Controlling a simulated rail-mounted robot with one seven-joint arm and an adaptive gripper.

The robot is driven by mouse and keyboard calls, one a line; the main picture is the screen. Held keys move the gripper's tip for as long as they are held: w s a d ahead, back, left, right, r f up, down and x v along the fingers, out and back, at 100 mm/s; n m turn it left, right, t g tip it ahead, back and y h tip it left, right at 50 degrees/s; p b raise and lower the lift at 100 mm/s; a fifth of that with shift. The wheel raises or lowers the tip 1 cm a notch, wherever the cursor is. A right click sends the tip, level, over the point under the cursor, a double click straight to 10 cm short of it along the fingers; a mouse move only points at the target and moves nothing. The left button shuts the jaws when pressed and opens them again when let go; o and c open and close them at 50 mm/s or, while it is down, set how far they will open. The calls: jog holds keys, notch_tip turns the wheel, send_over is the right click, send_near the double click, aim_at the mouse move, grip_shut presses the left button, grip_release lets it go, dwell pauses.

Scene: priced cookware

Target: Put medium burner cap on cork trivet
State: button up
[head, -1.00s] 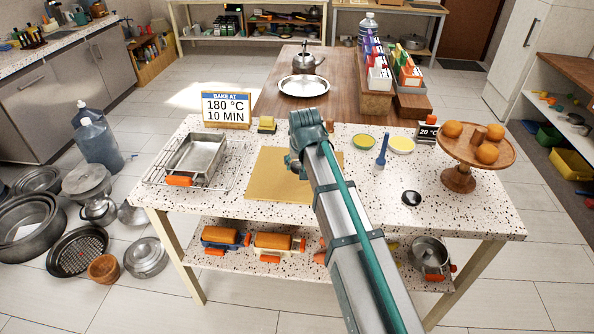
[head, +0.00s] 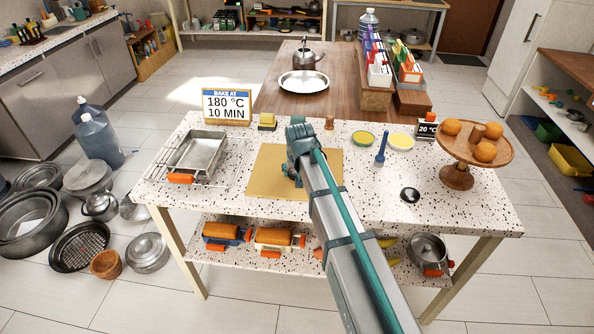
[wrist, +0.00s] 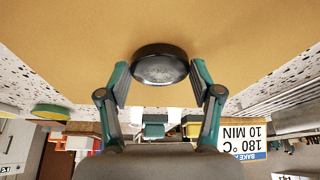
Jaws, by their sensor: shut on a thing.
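My gripper (wrist: 161,84) is shut on a round dark cap with a grey, shiny face, the medium burner cap (wrist: 160,66), held between both fingertips in the wrist view. The tan square board, which looks like the cork trivet (head: 262,180), lies flat on the speckled table. It fills the upper part of the wrist view (wrist: 60,30), behind the cap. The cap is over the trivet; I cannot tell whether it touches. In the head view my arm hides the fingers and covers the trivet's right part; a small dark bit shows beside my wrist.
Another small black disc (head: 410,195) lies right on the speckled table (head: 440,212). A metal pan (head: 197,152) on a wire rack stands left. The bake sign (head: 226,106) and a yellow sponge (head: 267,121) stand behind the trivet. A wooden stand with oranges (head: 458,176) is far right.

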jog(key=shift+f, duration=0.1)
jog(key=o, duration=1.2)
jog(key=b+v, duration=0.2)
jog(key=v, duration=1)
jog(key=shift+w, duration=0.1)
jog(key=shift+a, duration=0.1)
